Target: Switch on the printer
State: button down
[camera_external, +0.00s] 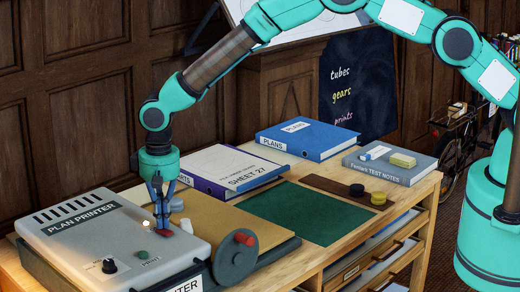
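The grey plan printer (105,245) stands at the front left of the desk, with a "PLAN PRINTER" label on its sloped top. A red switch (165,233) sits on its top near the right edge. A small pale orange lamp (145,225) beside it looks bright. A black knob (109,266) and a green button (143,255) are nearer the front. My gripper (162,224) points straight down over the red switch, its fingers drawn together with nothing visible between them. The tips are at or just above the switch; contact cannot be told. They partly hide the switch.
A dark roller wheel with a red handle (245,238) stands right of the printer, in front of a tan board (215,222). A purple binder (222,170), a blue binder (306,140) and a grey book (390,167) lie farther back. The green mat (305,213) is clear.

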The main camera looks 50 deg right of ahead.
aim_at(169, 230)
jog(key=shift+s+f, duration=0.25)
jog(key=shift+f, duration=0.05)
jog(key=shift+s+d, duration=0.1)
jog(key=shift+s, duration=0.6)
jog(key=shift+r, duration=0.15)
jog(key=shift+w+r, duration=0.1)
jog(key=shift+r, duration=0.3)
notch_tip(169, 230, up, 13)
jog(key=shift+s+r+p, duration=0.2)
jog(key=shift+p, duration=0.1)
jog(key=shift+r, duration=0.1)
dwell(0.6)
